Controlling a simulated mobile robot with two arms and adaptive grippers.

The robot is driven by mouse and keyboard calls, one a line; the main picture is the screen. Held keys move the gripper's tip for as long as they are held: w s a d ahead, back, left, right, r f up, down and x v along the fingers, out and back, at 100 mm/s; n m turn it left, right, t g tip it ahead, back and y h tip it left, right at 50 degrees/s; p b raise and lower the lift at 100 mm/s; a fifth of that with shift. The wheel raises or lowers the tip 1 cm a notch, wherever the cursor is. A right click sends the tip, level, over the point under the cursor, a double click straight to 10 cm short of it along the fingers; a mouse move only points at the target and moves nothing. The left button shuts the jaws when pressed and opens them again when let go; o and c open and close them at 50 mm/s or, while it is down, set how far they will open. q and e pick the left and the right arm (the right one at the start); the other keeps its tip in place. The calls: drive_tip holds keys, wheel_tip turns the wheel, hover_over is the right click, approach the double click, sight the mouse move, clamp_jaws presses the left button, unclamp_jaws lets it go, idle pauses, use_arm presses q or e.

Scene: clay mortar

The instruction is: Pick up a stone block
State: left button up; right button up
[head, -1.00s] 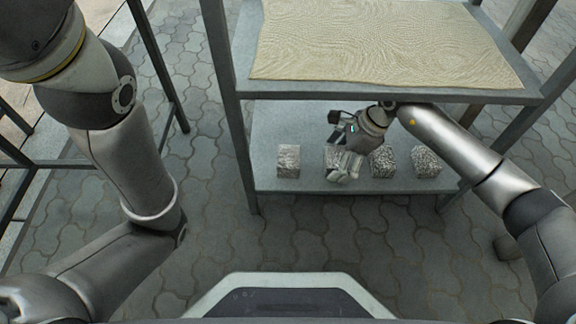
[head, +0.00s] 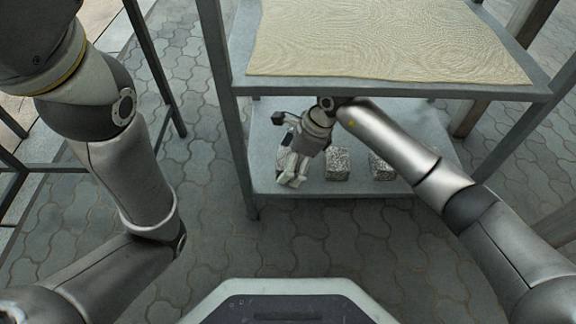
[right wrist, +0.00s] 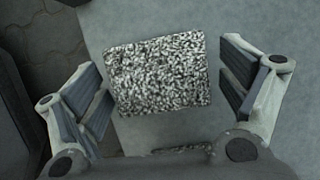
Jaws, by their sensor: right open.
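A speckled black-and-white stone block (right wrist: 158,72) lies between the two spread fingers of my right gripper (right wrist: 162,84) in the right wrist view, with a gap on each side. In the head view my right gripper (head: 291,177) is at the left part of the lower shelf and mostly covers the leftmost block. Two more stone blocks, a middle one (head: 337,164) and a right one (head: 380,167), stand in a row to its right. My left arm shows at the left, but its gripper is out of the picture.
The blocks stand on the grey lower shelf (head: 318,187). A metal post (head: 243,160) stands left of the gripper. Paved floor lies in front.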

drive_tip(key=shift+c, duration=0.3)
drive_tip(key=c, duration=1.2)
drive_tip(key=shift+c, duration=0.8)
drive_tip(key=shift+r, duration=0.2)
